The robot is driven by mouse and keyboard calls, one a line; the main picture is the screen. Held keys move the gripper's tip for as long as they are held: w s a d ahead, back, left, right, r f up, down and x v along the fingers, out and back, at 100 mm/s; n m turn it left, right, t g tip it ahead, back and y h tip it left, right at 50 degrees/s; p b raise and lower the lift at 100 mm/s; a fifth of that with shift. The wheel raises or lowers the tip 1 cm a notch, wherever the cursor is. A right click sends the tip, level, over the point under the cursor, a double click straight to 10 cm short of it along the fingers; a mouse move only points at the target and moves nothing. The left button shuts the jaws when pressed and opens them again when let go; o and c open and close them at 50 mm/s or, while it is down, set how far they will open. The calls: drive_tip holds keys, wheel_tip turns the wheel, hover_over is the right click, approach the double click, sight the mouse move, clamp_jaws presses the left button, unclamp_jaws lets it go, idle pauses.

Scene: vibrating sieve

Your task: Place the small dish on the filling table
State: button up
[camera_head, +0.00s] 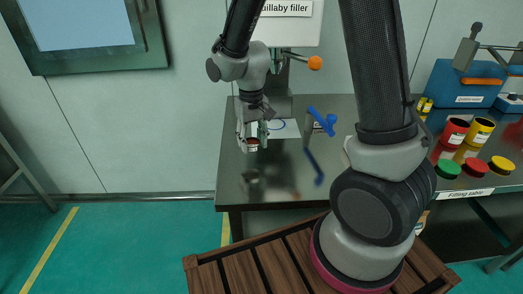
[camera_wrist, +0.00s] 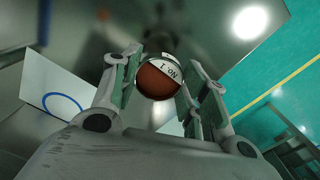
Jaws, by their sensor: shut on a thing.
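The small dish (camera_wrist: 158,80) is round, holds something reddish-brown and has a white label with dark letters. My gripper (camera_wrist: 156,84) is shut on it, with one finger on each side. In the head view the dish (camera_head: 252,145) shows small between the fingertips of my gripper (camera_head: 253,138), over the left part of the filling table (camera_head: 270,182). The table has a dark, shiny metal top. Whether the dish touches the table top cannot be told.
A filler machine (camera_head: 290,32) with an orange knob (camera_head: 315,63) and a blue handle (camera_head: 322,122) stands behind my gripper. Red and yellow jars (camera_head: 454,132), coloured lids (camera_head: 474,167) and a blue device (camera_head: 465,85) are at the right. The table's front left is clear.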

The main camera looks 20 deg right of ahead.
sight(253, 162)
drive_tip(key=shift+f, duration=2.7)
drive_tip(key=shift+f, duration=0.1)
drive_tip(key=o, duration=1)
